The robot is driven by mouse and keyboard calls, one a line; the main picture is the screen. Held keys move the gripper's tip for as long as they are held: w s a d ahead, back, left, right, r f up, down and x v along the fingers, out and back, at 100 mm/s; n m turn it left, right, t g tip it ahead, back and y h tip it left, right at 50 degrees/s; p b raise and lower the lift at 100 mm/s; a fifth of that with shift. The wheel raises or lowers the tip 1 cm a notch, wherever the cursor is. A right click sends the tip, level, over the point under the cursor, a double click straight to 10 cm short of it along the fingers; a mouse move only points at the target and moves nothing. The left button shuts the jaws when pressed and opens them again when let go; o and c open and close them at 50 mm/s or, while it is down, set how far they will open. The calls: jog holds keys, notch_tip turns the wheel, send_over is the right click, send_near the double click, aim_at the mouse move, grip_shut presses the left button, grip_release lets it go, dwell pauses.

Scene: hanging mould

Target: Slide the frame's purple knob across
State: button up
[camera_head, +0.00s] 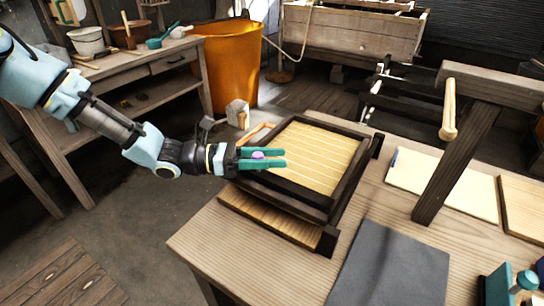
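A dark wooden frame (345,190) with a pale slatted screen (312,150) lies on the table. A small purple knob (258,155) shows at the frame's left side. My gripper (284,158) reaches in from the left, and its two green fingers lie on either side of the knob. A gap shows between the fingers, with the knob near their base. I cannot tell whether the fingers touch the knob.
The wooden table (240,245) holds a dark grey mat (392,265), a pale sheet (440,183) and a dark post with a peg (448,110). An orange bin (228,65) stands behind. Bare tabletop lies at the front left.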

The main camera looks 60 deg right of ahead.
grip_shut()
dwell(1.1)
